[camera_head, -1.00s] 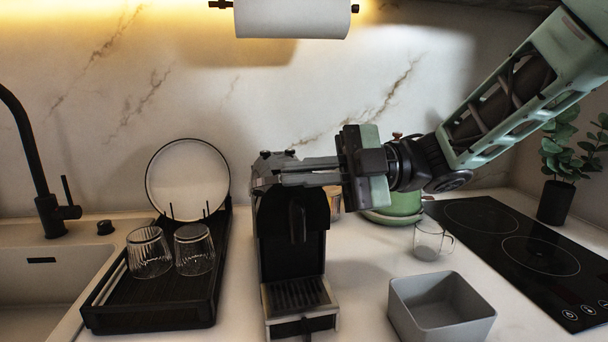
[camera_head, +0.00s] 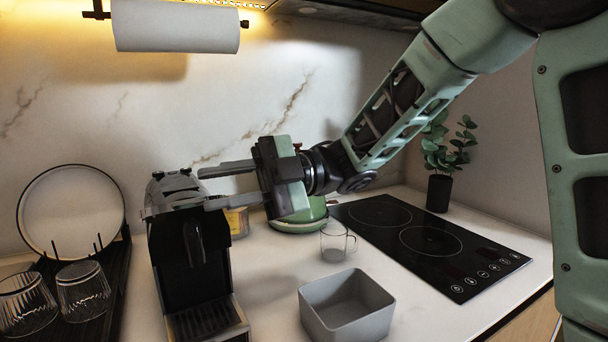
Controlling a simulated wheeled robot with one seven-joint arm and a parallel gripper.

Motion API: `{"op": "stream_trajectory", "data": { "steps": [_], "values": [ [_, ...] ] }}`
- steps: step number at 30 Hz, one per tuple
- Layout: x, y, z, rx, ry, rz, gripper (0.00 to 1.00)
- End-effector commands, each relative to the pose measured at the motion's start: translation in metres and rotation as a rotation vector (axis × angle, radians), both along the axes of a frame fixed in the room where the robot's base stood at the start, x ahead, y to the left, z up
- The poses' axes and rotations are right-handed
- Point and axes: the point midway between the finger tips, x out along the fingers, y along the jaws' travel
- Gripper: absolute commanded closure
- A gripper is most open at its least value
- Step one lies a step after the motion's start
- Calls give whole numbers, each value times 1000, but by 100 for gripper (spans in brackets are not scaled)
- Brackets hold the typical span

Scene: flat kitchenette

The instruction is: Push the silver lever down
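A black coffee machine (camera_head: 190,262) stands on the counter at the left of centre, with a silver top. The silver lever (camera_head: 172,186) appears to be the grey part on that top; its exact outline and tilt are hard to make out. My gripper (camera_head: 202,189) reaches in from the right at the height of the machine's top. Its two fingers are apart with nothing visible held between them. The nearer finger overlaps the machine's top edge in the picture; I cannot tell whether it touches the lever.
A grey bin (camera_head: 345,318), a glass mug (camera_head: 335,243) and a green pot (camera_head: 300,220) are on the counter to the right. A black hob (camera_head: 425,240) lies beyond. A dish rack (camera_head: 112,295) with glasses and a plate (camera_head: 70,212) is left. A paper roll (camera_head: 175,26) hangs above.

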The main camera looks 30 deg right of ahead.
Motion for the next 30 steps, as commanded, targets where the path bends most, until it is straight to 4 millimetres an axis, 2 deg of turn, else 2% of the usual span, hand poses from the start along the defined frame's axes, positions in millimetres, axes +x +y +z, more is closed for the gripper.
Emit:
{"op": "stream_trajectory", "data": {
  "steps": [1, 9, 15, 21, 30],
  "values": [
    [2, -13, -1, 0, -1, -7, 73],
    [6, -77, -2, -1, 0, -5, 73],
    [8, -116, -2, -1, 1, -3, 73],
    [9, -135, -1, 0, 1, -1, 73],
    [10, -139, 0, -1, 1, -1, 73]
  ]
}}
